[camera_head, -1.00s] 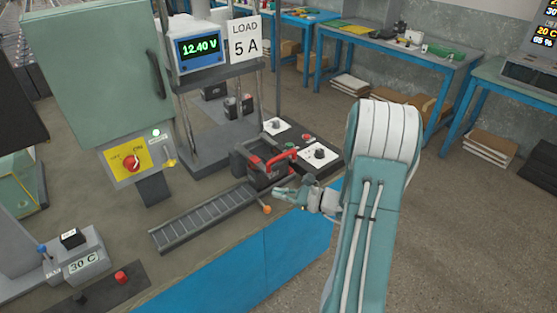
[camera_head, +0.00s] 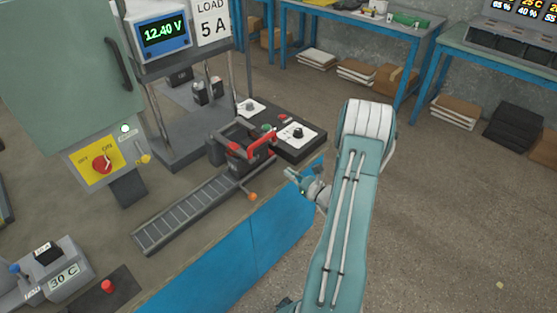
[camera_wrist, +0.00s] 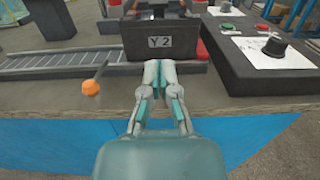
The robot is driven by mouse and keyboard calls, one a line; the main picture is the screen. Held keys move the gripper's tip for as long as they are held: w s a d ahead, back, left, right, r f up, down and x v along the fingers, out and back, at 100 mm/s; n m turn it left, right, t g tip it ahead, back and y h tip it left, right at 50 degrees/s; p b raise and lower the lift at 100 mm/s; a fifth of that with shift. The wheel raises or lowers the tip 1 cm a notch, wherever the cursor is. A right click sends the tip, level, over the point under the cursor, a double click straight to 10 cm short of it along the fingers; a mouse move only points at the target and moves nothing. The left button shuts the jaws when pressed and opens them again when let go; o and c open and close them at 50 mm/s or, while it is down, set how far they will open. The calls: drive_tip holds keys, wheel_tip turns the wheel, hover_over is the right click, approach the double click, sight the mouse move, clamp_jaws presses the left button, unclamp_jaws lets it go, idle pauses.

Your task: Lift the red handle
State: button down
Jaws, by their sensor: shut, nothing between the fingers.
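The red handle (camera_head: 262,143) is a bar on top of a dark clamp device at the end of a roller track (camera_head: 190,210). In the wrist view a dark block labelled Y 2 (camera_wrist: 160,42) stands straight ahead, with red parts on both sides of it; the handle bar itself is not clear there. My gripper (camera_head: 290,174) is at the bench's front edge, below and to the right of the handle and apart from it. In the wrist view my gripper (camera_wrist: 160,66) has its fingertips together, empty, in front of the block.
An orange knob (camera_head: 252,196) on a rod sticks out at the bench edge. A dark panel with a black dial (camera_head: 297,132) lies right of the device. A green cabinet (camera_head: 70,70) and a 12.40 V meter (camera_head: 162,31) stand behind.

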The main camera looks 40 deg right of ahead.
drive_tip(key=w+r, duration=0.4)
drive_tip(key=w, duration=0.6)
drive_tip(key=shift+a+r, duration=0.2)
drive_tip(key=shift+a, duration=0.25)
